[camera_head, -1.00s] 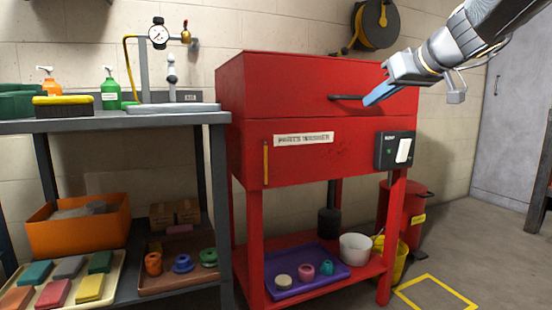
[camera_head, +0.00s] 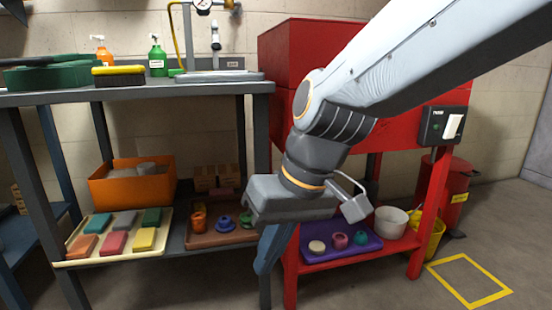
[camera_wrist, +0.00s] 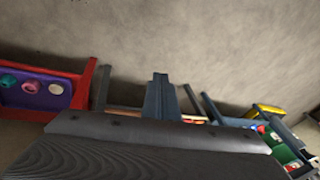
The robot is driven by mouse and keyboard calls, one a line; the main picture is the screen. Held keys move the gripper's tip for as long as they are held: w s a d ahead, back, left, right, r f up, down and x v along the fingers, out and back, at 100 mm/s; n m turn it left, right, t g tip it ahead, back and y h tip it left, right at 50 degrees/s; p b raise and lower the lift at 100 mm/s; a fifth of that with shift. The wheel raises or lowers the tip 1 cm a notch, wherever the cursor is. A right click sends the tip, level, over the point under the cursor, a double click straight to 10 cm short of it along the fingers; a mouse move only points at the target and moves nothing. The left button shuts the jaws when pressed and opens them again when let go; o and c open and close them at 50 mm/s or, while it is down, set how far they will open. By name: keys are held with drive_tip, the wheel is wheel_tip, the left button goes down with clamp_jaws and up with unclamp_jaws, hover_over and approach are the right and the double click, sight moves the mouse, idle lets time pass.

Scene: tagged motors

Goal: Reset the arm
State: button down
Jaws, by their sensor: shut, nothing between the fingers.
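My gripper (camera_head: 268,252) hangs from my arm in the middle of the head view, pointing down in front of the gap between the workbench and the red parts washer. Its blue fingers are together with nothing between them. In the wrist view the fingers (camera_wrist: 161,98) show in the middle, pointing up in the picture over the bare floor. My arm hides much of the front of the red parts washer (camera_head: 290,50).
The grey workbench (camera_head: 200,92) stands at left, with a cream tray (camera_head: 72,262) of colored blocks and an orange bin (camera_head: 130,192) below. A purple tray (camera_head: 345,256) sits on the washer's lower shelf. A yellow floor square (camera_head: 470,300) lies right; the floor in front is clear.

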drive_tip(key=s+f+n+g+h, duration=0.1)
drive_tip(key=s+f, duration=0.1)
drive_tip(key=s, duration=0.3)
drive_tip(key=s+f+h, duration=0.1)
drive_tip(key=s+f, duration=0.2)
drive_tip(key=s, duration=0.1)
drive_tip(key=d+r+m+p, duration=0.2)
drive_tip(key=d+r+p, duration=0.5)
drive_tip(key=p, duration=0.6)
drive_tip(key=d+r+m+h+p, duration=0.1)
drive_tip(key=d+r+p, duration=0.5)
drive_tip(key=r+p, duration=0.6)
drive_tip(key=d+r+m+p, duration=0.3)
drive_tip(key=d+r+p, duration=0.4)
drive_tip(key=r+p, duration=0.3)
drive_tip(key=shift+s+d+m+h+p, duration=0.3)
drive_tip(key=shift+d+h+p, duration=0.1)
drive_tip(key=shift+p, duration=1.45)
